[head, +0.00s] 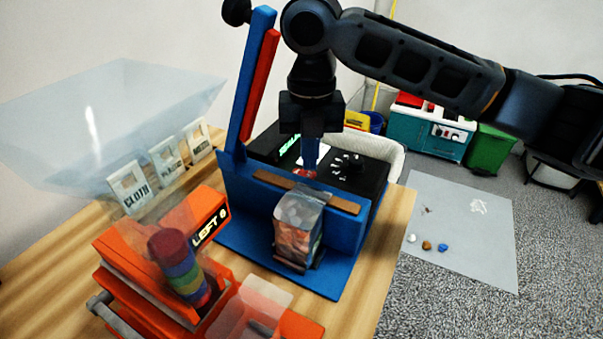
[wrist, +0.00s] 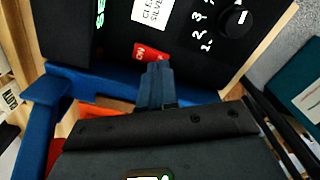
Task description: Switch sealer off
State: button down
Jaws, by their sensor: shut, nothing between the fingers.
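The sealer has a blue body (head: 235,195) with a raised blue lever arm (head: 254,60) that carries a red strip. Behind its bar is a black control box (head: 365,178) with a dial (wrist: 237,20) and numbers. A small red switch (wrist: 148,52) marked "ON" sits on the box; it also shows in the head view (head: 303,174). My gripper (head: 310,166) is shut and empty, pointing down at the switch. In the wrist view the fingertips (wrist: 157,68) overlap the switch's near edge; I cannot tell whether they touch it.
A filled clear bag (head: 298,225) stands before the sealer's bar. An orange fixture (head: 130,250) marked "LEFT" holds a stack of coloured discs (head: 180,265). A transparent bin (head: 110,120) and labelled tags (head: 128,188) are at the left. The lever arm rises close beside my gripper.

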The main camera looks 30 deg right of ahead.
aim_at(309, 174)
jog(key=shift+f+b, duration=0.55)
jog(key=shift+f, duration=0.4)
dwell(0.6)
jog(key=shift+r+p, duration=2.85)
jog(key=shift+r, duration=0.7)
